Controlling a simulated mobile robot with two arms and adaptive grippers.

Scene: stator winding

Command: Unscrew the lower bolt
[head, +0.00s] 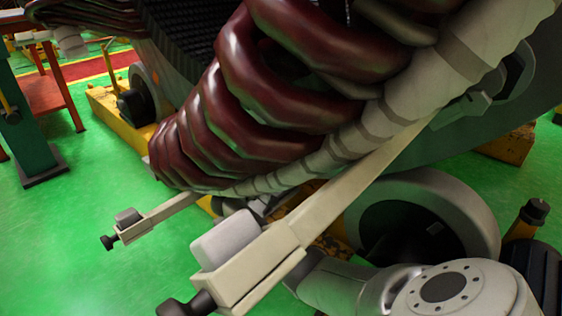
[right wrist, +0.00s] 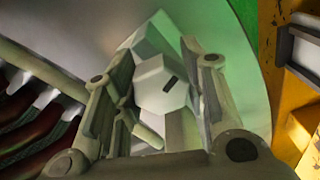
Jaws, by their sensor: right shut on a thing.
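In the right wrist view my right gripper (right wrist: 168,72) has its two fingers on either side of a pale, faceted bolt head (right wrist: 160,82) with a dark slot, and is shut on it. The contact of the fingertips with it is partly hard to make out. In the head view my right arm (head: 455,288) comes in at the bottom right and reaches behind a long pale bracket (head: 325,195). That bracket hides most of the gripper and the bolt. My left gripper is not in view.
The stator's dark red coils (head: 290,75) and pale ring (head: 410,100) fill the upper middle. A smaller bracket (head: 165,210) sticks out at left. A grey roller (head: 430,205) stands beside my arm. Green floor (head: 80,270) is clear at left.

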